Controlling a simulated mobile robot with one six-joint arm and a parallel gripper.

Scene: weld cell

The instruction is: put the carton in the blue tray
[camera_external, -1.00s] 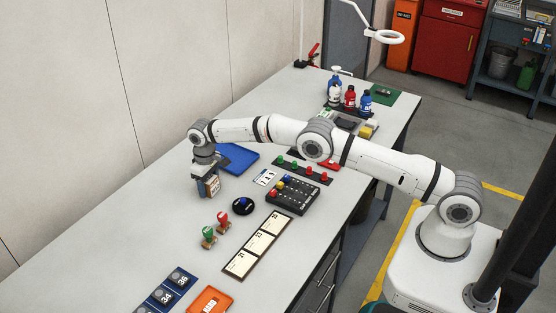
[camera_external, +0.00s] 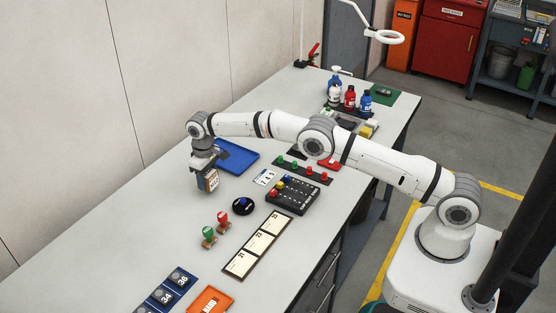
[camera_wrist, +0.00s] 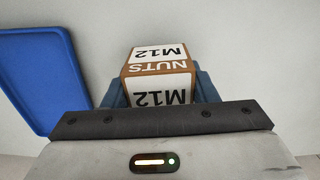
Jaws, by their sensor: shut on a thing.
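The carton (camera_wrist: 158,72) is a small brown and white box marked "NUTS M12" in the wrist view. My gripper (camera_wrist: 155,88) is shut on it, with the blue-grey fingers on both sides. In the external view my gripper (camera_external: 205,180) points down over the far left part of the table, and the carton (camera_external: 213,180) shows at its fingers. I cannot tell whether the carton touches the table. The blue tray (camera_external: 240,152) lies flat beyond and to the right of the gripper, partly hidden by my arm. In the wrist view the blue tray (camera_wrist: 40,72) is at the left, apart from the carton.
A round black base with a blue button (camera_external: 243,206), a green stamp (camera_external: 209,236) and a red stamp (camera_external: 224,225) stand nearer the front. A black box with coloured knobs (camera_external: 292,195) lies to the right. The table left of the gripper is clear.

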